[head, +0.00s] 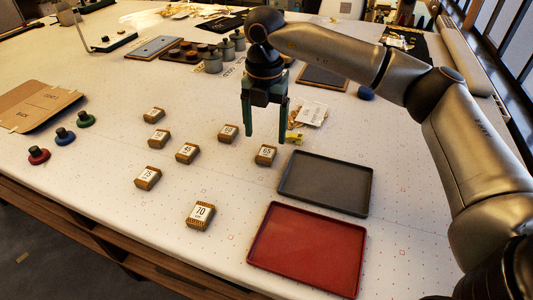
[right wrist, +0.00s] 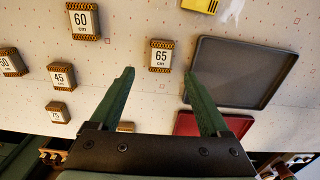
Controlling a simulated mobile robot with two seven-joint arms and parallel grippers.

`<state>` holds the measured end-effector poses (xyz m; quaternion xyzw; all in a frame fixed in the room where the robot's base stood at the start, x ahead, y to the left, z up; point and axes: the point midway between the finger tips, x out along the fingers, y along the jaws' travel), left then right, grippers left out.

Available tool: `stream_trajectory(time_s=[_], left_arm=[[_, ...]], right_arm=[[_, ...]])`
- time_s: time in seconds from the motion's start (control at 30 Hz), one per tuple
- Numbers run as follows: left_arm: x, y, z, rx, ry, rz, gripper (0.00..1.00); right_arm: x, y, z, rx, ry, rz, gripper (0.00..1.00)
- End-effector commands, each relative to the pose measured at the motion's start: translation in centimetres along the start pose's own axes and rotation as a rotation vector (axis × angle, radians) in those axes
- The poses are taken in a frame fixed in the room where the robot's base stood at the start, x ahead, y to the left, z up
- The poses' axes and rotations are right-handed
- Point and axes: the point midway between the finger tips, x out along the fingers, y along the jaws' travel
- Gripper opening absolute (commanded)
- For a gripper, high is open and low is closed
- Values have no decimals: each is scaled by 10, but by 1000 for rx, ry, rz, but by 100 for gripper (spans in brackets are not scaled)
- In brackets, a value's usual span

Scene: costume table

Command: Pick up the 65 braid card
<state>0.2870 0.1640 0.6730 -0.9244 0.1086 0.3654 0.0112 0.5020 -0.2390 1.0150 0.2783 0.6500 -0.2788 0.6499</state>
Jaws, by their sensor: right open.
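The 65 braid card (head: 265,155) is a small block with a white label and brown-gold braid edges, lying flat on the white table just left of the grey tray. It also shows in the right wrist view (right wrist: 160,57), its label reading 65, beyond and between the fingertips. My right gripper (head: 265,138) has green fingers pointing down, spread apart and empty. It appears above the table near the 65 card, and no contact shows. In the right wrist view the open fingers (right wrist: 159,74) frame a bare patch of table. My left gripper is not in view.
Other braid cards lie close by, including the 60 (head: 228,133), 45 (head: 187,153) and 70 (head: 200,215). A grey tray (head: 366,190) and a red tray (head: 352,262) lie to the right. A yellow item (head: 294,138) sits behind the grey tray. Spools (head: 65,136) stand at left.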

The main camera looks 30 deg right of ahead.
Motion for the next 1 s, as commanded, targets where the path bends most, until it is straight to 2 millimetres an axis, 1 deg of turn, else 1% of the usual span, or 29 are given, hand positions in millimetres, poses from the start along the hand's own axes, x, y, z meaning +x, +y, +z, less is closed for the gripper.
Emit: stream_trajectory(time_s=[0.03,0.17,0.27,0.4,0.5,0.6,0.77,0.8,0.87,1.0], left_arm=[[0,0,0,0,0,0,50],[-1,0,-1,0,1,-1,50],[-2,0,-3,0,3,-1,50],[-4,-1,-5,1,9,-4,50],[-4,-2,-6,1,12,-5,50],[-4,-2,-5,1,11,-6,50],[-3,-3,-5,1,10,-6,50],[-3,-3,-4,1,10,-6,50],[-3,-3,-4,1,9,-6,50],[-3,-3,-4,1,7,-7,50]], right_arm=[[5,0,0,0,0,-1,80],[13,0,0,0,1,-1,80],[25,-2,2,1,2,-2,80],[47,-2,5,0,2,-2,80],[58,-2,5,0,1,-1,80],[62,-2,5,0,1,0,80],[62,-2,5,0,0,0,80],[62,-2,5,0,0,1,79],[61,-2,5,0,0,1,72],[61,-2,5,0,0,1,56]])
